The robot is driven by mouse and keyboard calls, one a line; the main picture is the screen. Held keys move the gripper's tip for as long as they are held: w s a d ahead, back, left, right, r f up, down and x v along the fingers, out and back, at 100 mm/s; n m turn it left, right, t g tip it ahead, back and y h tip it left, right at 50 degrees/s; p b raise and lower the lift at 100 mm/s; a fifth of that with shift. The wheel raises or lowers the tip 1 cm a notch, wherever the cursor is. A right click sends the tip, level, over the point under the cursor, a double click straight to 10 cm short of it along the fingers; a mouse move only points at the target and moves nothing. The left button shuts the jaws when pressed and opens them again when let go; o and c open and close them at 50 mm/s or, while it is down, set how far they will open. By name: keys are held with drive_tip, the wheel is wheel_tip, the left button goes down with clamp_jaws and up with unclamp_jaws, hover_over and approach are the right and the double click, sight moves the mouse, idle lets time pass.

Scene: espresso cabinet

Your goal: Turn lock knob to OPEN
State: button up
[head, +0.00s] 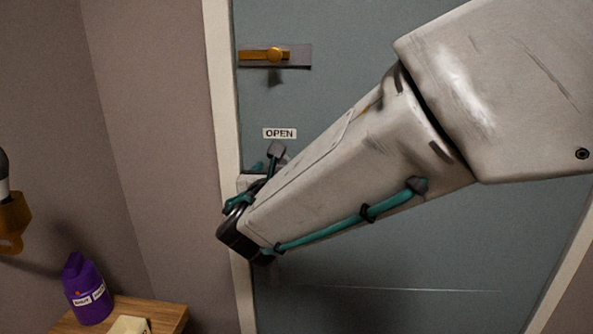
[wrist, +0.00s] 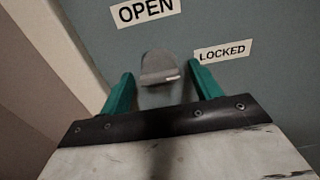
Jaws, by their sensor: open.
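The grey lock knob (wrist: 160,68) is on the blue-grey door in the wrist view. The OPEN label (wrist: 146,11) is above it, and the LOCKED label (wrist: 222,51) is to its right. My gripper (wrist: 160,78) is open, with one teal finger on each side of the knob in the picture. I cannot tell whether the fingers touch it or how far the knob is turned. In the head view, the OPEN label (head: 279,133) shows above my arm, which hides most of the gripper and the LOCKED label.
A pale frame (head: 219,90) borders the door's left side. A purple jug (head: 87,290) stands on a wooden surface (head: 165,315) at lower left. A brass holder (head: 12,222) is at the left edge.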

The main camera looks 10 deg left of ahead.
drive_tip(key=c, duration=1)
drive_tip(key=shift+o, duration=0.2)
drive_tip(key=shift+n, duration=0.3)
drive_tip(key=shift+d+r+n, duration=0.1)
drive_tip(key=shift+n, duration=4.25)
drive_tip(key=shift+d+r+n, duration=0.1)
drive_tip(key=shift+n, duration=4.25)
drive_tip(key=shift+f, duration=0.1)
